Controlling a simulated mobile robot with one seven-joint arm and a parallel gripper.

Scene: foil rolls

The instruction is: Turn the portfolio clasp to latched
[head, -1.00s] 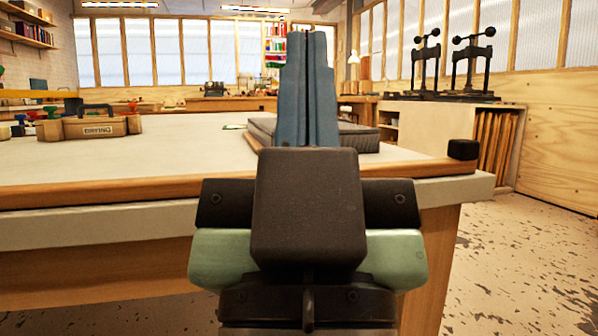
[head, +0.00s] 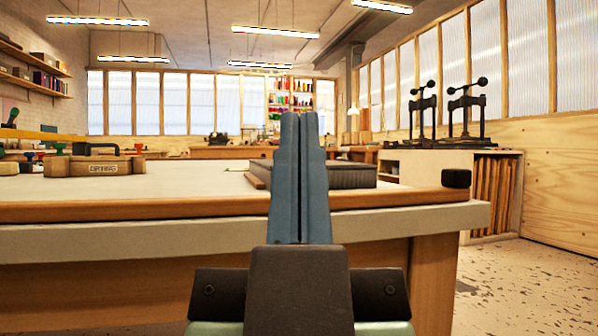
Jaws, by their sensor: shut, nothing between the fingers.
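My gripper (head: 300,118) is in the middle of the head view, its two blue-grey fingers pointing up and shut together with nothing between them. Behind the fingers, a dark grey flat case (head: 350,175), which looks like the portfolio, lies on the workbench. The gripper appears nearer to the camera than the case and in front of the bench edge; I see no contact. The clasp cannot be made out.
The workbench (head: 150,205) has a wooden front rail and a black corner block (head: 456,178). A wooden block marked "DRYING" (head: 95,167) with a black handle stands at left, near small coloured-handled tools. Two black presses (head: 468,110) stand on a cabinet at right. The bench's middle left is clear.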

